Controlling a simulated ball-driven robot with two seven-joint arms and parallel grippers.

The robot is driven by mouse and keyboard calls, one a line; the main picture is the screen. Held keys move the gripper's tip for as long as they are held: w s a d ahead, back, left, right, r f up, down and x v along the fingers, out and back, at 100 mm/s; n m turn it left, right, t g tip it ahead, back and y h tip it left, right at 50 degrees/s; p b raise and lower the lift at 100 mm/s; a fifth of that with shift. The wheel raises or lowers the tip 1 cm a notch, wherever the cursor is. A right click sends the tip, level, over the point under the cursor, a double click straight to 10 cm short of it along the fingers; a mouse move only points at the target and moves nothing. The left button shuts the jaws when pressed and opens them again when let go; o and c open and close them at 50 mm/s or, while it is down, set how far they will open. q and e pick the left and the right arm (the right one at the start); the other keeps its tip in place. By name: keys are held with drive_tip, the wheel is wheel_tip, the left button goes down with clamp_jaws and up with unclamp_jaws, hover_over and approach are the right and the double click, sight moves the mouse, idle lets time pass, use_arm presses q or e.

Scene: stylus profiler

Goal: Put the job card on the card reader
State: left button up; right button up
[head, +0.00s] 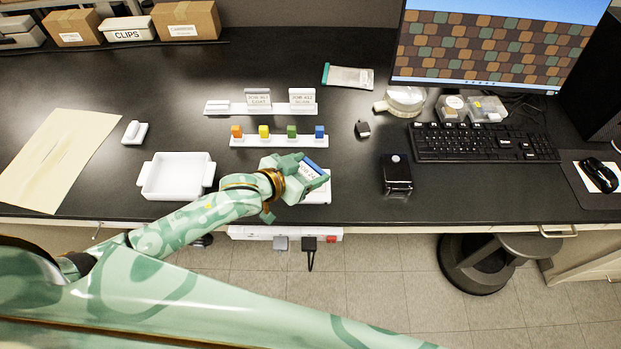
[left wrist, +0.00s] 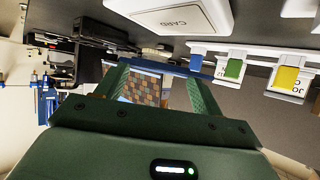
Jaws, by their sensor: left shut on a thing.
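The card is held over the card reader (head: 318,197), a white block near the front edge of the table. The reader also shows at the top of the left wrist view (left wrist: 182,18), with "CARD" on its face. My right gripper is not in view.
A white rack (head: 280,141) with several coloured blocks stands behind the reader, with a sign stand (head: 260,108) farther back. A white tray (head: 177,176) lies to the left. A black box (head: 397,174) stands to the right, before the keyboard (head: 484,143).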

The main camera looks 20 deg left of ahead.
sight(310, 178)
use_arm(q)
drive_tip(key=shift+w+d+f, duration=0.2)
drive_tip(key=shift+d+f, duration=0.05)
drive_tip(key=shift+f, duration=0.1)
drive_tip(key=shift+w+d+f+b, duration=0.1)
drive_tip(key=shift+f+b, duration=0.45)
drive_tip(key=shift+f, duration=1.1)
drive_tip(key=o, duration=0.9)
drive_tip(key=shift+f, duration=0.15)
drive_tip(key=shift+o, duration=0.2)
drive_tip(key=shift+r, duration=0.25)
drive_tip(key=p+v, duration=0.2)
drive_tip(key=v, duration=1)
